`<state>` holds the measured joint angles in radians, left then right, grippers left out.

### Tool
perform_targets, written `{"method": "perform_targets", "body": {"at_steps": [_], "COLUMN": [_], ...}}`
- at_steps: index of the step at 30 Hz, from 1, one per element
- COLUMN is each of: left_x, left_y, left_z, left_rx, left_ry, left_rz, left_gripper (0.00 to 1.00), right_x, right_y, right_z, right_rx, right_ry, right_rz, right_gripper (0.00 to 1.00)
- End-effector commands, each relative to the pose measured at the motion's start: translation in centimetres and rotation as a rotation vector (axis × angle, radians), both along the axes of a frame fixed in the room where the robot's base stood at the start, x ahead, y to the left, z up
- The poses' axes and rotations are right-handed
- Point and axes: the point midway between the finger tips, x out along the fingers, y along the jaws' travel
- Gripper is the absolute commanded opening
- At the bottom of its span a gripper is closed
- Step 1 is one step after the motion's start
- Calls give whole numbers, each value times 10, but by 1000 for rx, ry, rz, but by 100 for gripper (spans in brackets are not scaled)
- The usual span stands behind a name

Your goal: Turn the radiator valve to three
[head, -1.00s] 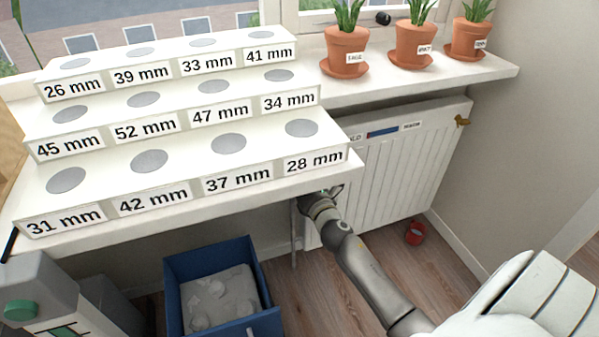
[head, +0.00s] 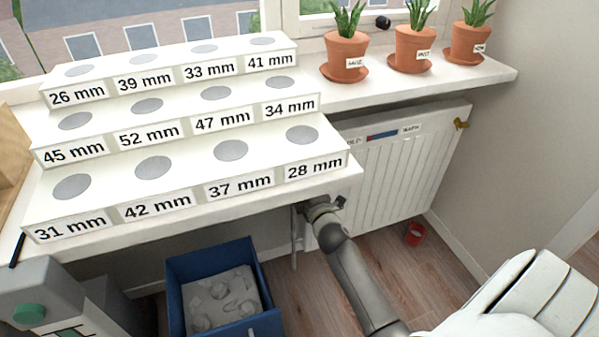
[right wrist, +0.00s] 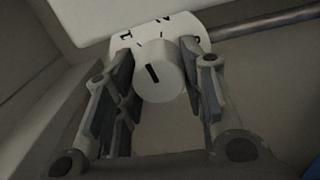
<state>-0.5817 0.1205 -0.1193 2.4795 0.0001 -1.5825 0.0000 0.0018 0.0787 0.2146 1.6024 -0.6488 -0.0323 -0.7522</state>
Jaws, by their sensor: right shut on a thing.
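The radiator (head: 400,170) is a white ribbed panel under the window sill. Its valve knob (right wrist: 160,72) is a white cylinder with a black pointer line, in the right wrist view. The line is tilted, its upper end leaning left. Behind the knob is a pale dial plate (right wrist: 200,35) with black marks, partly covered and too blurred to read. My right gripper (right wrist: 165,78) has its fingers on both sides of the knob and is shut on it. In the head view the right gripper (head: 325,205) is below the desk's right corner, where the desk hides the valve. My left gripper is not in view.
A stepped white stand (head: 110,215) with millimetre labels fills the desk. Potted plants (head: 345,57) stand on the sill. A blue bin (head: 178,300) is on the floor below, and a red cup (head: 415,234) lies near the wall. A pipe (right wrist: 270,22) runs beside the dial.

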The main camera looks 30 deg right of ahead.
Motion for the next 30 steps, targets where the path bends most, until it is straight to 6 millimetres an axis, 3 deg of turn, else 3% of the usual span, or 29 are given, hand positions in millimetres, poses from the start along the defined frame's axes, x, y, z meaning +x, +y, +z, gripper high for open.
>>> {"method": "perform_targets", "body": {"at_steps": [9, 19, 30], "left_x": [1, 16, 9], "left_y": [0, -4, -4], "left_z": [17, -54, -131], "left_rx": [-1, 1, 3], "left_ry": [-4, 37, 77], "left_rz": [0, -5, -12], "left_gripper": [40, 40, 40], "right_x": [0, -1, -1], "right_y": [0, 0, -1], "right_z": [2, 2, 3], "right_rx": [294, 598, 938], "right_ry": [-68, -140, -222], "right_rz": [-2, -3, -2], "right_gripper": [14, 14, 14]}}
